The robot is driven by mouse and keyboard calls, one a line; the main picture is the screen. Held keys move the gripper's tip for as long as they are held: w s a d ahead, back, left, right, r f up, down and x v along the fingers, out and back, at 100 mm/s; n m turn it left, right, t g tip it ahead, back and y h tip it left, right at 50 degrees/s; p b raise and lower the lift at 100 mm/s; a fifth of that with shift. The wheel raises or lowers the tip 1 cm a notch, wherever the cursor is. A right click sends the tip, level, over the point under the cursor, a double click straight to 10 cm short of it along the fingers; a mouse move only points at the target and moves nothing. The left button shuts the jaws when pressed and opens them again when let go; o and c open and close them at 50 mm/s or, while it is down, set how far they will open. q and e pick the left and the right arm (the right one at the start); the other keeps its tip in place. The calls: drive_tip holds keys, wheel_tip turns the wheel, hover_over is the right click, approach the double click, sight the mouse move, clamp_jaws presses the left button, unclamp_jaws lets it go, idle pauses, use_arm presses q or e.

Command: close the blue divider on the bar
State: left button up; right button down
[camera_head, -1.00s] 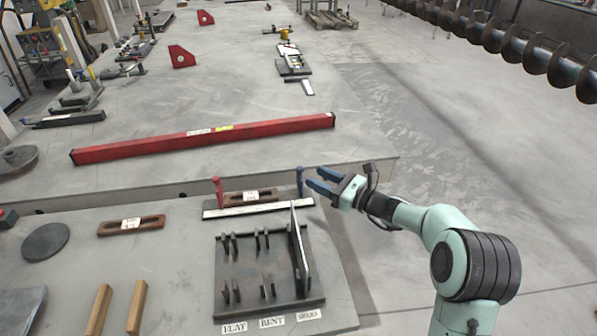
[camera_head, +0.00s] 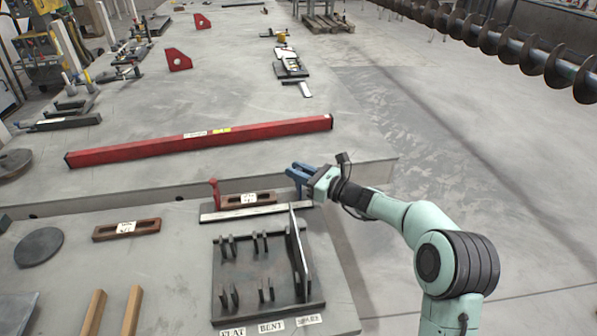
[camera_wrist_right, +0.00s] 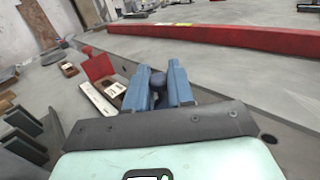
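The bar (camera_head: 240,214) is a pale, flat strip near the back edge of the front table. A red upright divider (camera_head: 214,190) stands at its left end, and it also shows in the wrist view (camera_wrist_right: 98,67). The blue divider (camera_wrist_right: 158,80) is at the right end. Its dark blue top shows between the fingers in the wrist view, while in the head view the gripper mostly hides it. My right gripper (camera_head: 299,172) is open, with its two blue fingers on either side of the divider's top; whether they touch it I cannot tell. My left gripper is out of view.
A brown slotted block (camera_head: 262,198) lies behind the bar. A dark rack (camera_head: 240,308) with upright plates stands in front of it. A long red beam (camera_head: 150,151) lies on the table behind. Floor to the right is clear.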

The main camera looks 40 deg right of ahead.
drive_tip(key=w+a, duration=0.1)
drive_tip(key=a, duration=0.1)
drive_tip(key=w+a, duration=0.1)
drive_tip(key=a, duration=0.1)
drive_tip(key=w+a+b, duration=0.1)
drive_tip(key=shift+w+a, duration=0.1)
drive_tip(key=shift+a, duration=0.3)
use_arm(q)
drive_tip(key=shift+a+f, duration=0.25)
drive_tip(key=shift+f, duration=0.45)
use_arm(e)
drive_tip(key=c, duration=1)
unclamp_jaws()
drive_tip(key=shift+d, duration=0.1)
drive_tip(key=shift+s+d, duration=0.1)
drive_tip(key=shift+s, duration=0.25)
drive_tip(key=v, duration=0.2)
drive_tip(key=shift+s+d+p, duration=0.1)
drive_tip(key=shift+s+p, duration=0.25)
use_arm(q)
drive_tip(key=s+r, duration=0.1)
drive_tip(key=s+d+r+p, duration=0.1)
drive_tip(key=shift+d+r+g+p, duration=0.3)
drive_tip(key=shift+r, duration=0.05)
use_arm(e)
drive_tip(key=v, duration=1)
